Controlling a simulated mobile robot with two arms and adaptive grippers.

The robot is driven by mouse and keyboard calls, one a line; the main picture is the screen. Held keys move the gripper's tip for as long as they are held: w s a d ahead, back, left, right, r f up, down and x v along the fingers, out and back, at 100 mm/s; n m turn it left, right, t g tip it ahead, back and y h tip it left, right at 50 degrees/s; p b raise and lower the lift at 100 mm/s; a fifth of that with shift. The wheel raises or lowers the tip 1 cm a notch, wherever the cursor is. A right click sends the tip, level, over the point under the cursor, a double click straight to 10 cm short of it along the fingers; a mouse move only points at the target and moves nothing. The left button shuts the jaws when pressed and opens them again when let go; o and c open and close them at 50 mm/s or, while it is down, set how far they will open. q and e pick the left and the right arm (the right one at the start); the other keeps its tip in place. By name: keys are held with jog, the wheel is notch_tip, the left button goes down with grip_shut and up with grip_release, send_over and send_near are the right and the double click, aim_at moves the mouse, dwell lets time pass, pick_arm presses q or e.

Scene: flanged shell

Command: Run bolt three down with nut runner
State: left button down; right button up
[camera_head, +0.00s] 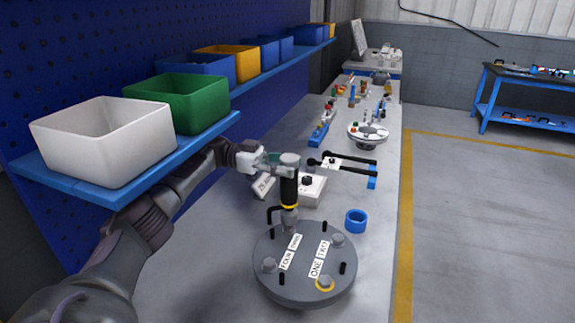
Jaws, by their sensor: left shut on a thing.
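My left gripper (283,160) is shut on the upper part of the nut runner (289,190), a black upright tool with a yellow ring and a side handle. The tool's lower end meets the far-left bolt position of the round grey flange cover (300,291) and hides the bolt there; whether it is seated cannot be told. Two white number labels (318,259) lie across the cover. My right gripper is not in view.
A blue ring-shaped holder (356,221) stands right of the cover. A grey box (311,190) and a black-handled tool (345,163) lie behind. Bins, including a white one (105,140), line a blue shelf (128,187) above my left arm. The bench front right is clear.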

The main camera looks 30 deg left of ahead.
pick_arm(q)
jog(key=shift+f+b, duration=0.95)
jog(key=shift+f, duration=0.35)
jog(key=shift+r+n+t+p, duration=0.1)
jog(key=shift+n+t+p, duration=0.3)
jog(key=shift+p, duration=0.85)
dwell(0.5)
jog(key=shift+w+n+t+y+p, duration=0.1)
jog(key=shift+n+t+y+p, duration=0.45)
jog(key=shift+p, duration=0.85)
dwell(0.7)
